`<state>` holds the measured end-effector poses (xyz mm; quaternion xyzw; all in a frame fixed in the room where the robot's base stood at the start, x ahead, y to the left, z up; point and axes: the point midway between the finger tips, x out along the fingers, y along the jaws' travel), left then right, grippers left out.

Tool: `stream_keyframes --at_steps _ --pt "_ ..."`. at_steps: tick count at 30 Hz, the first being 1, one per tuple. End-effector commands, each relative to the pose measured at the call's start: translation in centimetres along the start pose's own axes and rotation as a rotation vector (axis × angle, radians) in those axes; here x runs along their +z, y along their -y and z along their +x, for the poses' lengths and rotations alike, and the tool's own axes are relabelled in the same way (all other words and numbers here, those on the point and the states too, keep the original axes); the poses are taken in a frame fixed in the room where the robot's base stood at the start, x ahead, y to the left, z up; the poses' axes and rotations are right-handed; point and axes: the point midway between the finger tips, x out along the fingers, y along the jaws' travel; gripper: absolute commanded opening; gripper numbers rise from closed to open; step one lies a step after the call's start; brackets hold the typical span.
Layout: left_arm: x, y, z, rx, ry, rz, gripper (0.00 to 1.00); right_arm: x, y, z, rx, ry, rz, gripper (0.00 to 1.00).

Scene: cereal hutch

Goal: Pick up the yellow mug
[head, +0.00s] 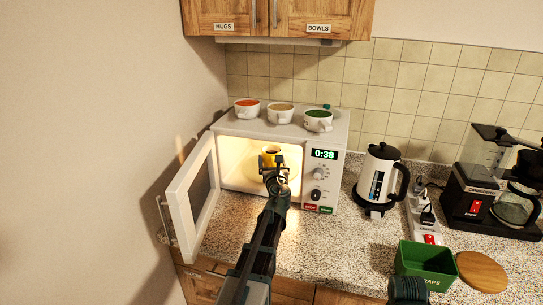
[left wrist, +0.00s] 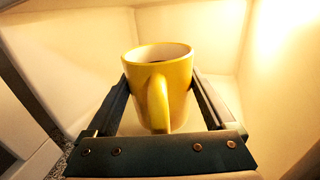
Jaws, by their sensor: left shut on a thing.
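The yellow mug (head: 270,152) is inside the lit, open microwave (head: 228,153) in the head view. In the left wrist view the yellow mug (left wrist: 158,75) stands upright with its handle toward the camera and dark contents inside. My left gripper (head: 272,163) reaches into the microwave. In the left wrist view its two fingers (left wrist: 160,88) are shut on the mug, one at each side of its body. I cannot tell whether the mug touches the plate below it. My right gripper's fingers do not show.
The microwave door (head: 190,203) stands open at the left. Several bowls sit on top, including one with red contents (head: 247,107). A kettle (head: 379,177), a green box (head: 425,268), a wooden disc (head: 482,271) and a coffee maker (head: 495,190) stand at the right.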

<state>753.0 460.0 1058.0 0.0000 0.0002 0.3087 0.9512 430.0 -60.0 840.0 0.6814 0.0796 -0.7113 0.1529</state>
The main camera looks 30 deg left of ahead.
Motion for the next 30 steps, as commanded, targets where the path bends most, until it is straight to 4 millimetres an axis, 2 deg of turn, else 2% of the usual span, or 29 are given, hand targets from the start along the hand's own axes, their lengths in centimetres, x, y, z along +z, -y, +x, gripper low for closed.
stream_keyframes --at_steps 1,6,15,30 --pt "0.1 -0.1 -0.9 0.0 0.0 0.001 0.0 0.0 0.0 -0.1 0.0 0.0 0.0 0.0" --pt "0.3 -0.3 -2.9 0.0 0.0 0.001 0.0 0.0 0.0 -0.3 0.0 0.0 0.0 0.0" --pt "0.6 -0.4 -5.5 0.0 0.0 0.001 0.0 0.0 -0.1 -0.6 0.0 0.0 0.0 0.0" --pt "0.7 -0.5 -6.7 0.001 0.0 0.001 0.0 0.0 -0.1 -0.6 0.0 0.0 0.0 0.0"
